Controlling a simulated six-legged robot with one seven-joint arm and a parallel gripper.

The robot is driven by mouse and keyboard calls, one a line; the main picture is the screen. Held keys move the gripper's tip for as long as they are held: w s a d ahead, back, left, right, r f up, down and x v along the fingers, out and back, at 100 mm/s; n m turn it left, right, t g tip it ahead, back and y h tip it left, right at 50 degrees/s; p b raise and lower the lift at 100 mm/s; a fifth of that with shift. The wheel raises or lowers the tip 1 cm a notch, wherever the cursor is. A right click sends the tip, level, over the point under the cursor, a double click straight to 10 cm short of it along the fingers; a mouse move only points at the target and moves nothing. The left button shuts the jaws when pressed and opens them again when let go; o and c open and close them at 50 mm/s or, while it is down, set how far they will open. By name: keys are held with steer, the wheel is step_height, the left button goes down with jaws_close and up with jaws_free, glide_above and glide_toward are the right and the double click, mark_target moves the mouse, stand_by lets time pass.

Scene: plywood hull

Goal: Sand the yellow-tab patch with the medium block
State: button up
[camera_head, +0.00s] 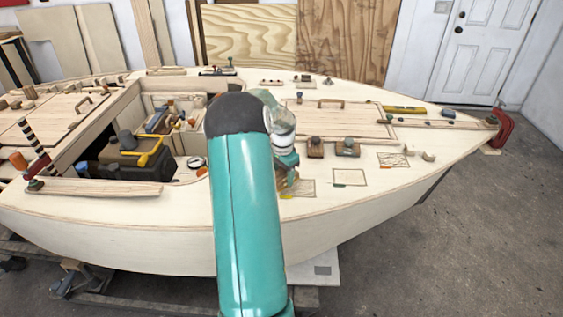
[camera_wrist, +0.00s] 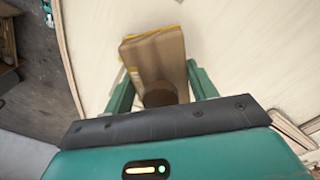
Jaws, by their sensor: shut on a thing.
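My gripper (camera_wrist: 158,92) is shut on a tan sanding block (camera_wrist: 158,58) with a round brown knob, and green fingers stand on either side of the knob. The block's grit is not readable. The block is over the pale deck; contact cannot be told. In the head view my gripper (camera_head: 288,168) is partly hidden behind my arm, above or at a patch (camera_head: 302,188) on the near deck. A yellow tab (camera_head: 286,196) shows at that patch's near edge. The held block is mostly hidden there.
Two other knobbed blocks (camera_head: 315,148) (camera_head: 347,149) stand on the deck, just right of my gripper. Two more outlined patches (camera_head: 349,177) (camera_head: 393,160) lie to the right. An open cockpit with a dark toolbox (camera_head: 125,165) is at left. The hull's near edge is close.

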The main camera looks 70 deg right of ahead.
steer(key=shift+w+d+r, duration=0.1)
steer(key=shift+w+r, duration=0.05)
steer(key=shift+r, duration=2.4)
